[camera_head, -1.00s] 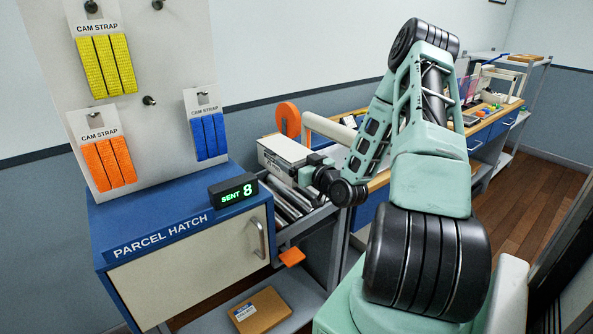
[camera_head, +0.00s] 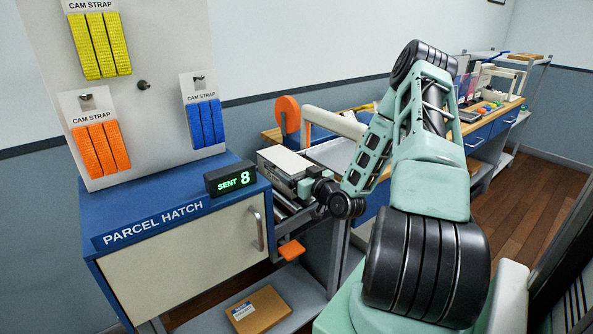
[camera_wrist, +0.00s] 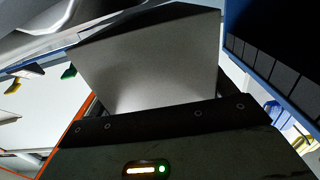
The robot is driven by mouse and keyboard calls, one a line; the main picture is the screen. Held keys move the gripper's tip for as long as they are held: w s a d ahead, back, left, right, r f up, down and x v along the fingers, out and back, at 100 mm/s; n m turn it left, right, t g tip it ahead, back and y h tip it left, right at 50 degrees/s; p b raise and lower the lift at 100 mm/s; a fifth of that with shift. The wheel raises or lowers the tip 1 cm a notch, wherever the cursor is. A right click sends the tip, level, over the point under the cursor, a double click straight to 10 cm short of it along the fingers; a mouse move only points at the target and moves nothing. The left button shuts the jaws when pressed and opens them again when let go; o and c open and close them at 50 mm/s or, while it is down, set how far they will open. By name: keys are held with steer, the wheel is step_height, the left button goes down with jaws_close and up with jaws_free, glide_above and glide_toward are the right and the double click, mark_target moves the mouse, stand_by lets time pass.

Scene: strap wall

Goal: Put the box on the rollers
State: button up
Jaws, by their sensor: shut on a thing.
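The box (camera_head: 284,161), with a pale top and grey sides, is in my gripper (camera_head: 310,185) in the head view. My gripper is shut on its near right end. The rollers (camera_head: 287,202) show as grey metal bars just beside the parcel hatch, low under the box. The box looks level, and I cannot tell whether its underside touches them. In the wrist view the pale face of the box (camera_wrist: 150,65) fills the middle, beyond the dark edge of my gripper; the fingertips are hidden there.
The blue parcel hatch (camera_head: 170,219) with a "SENT 8" display (camera_head: 231,180) stands at left, close to the box. An orange tab (camera_head: 291,249) sticks out below the rollers. A brown labelled carton (camera_head: 262,309) lies on the lower shelf. An orange disc (camera_head: 287,115) stands behind.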

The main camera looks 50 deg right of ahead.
steer(key=shift+f+b, duration=0.45)
stand_by(0.4)
steer(key=o, duration=1)
steer(key=v, duration=0.2)
steer(key=b+v, duration=0.1)
steer(key=v, duration=0.2)
steer(key=b+v, duration=0.1)
steer(key=v, duration=0.2)
steer(key=shift+d+f, duration=0.1)
steer(key=shift+f, duration=0.15)
steer(key=p+v, duration=0.4)
steer(key=v, duration=0.5)
steer(key=shift+s+r+p, duration=0.15)
steer(key=shift+s+p, duration=0.05)
steer(key=shift+p, duration=0.2)
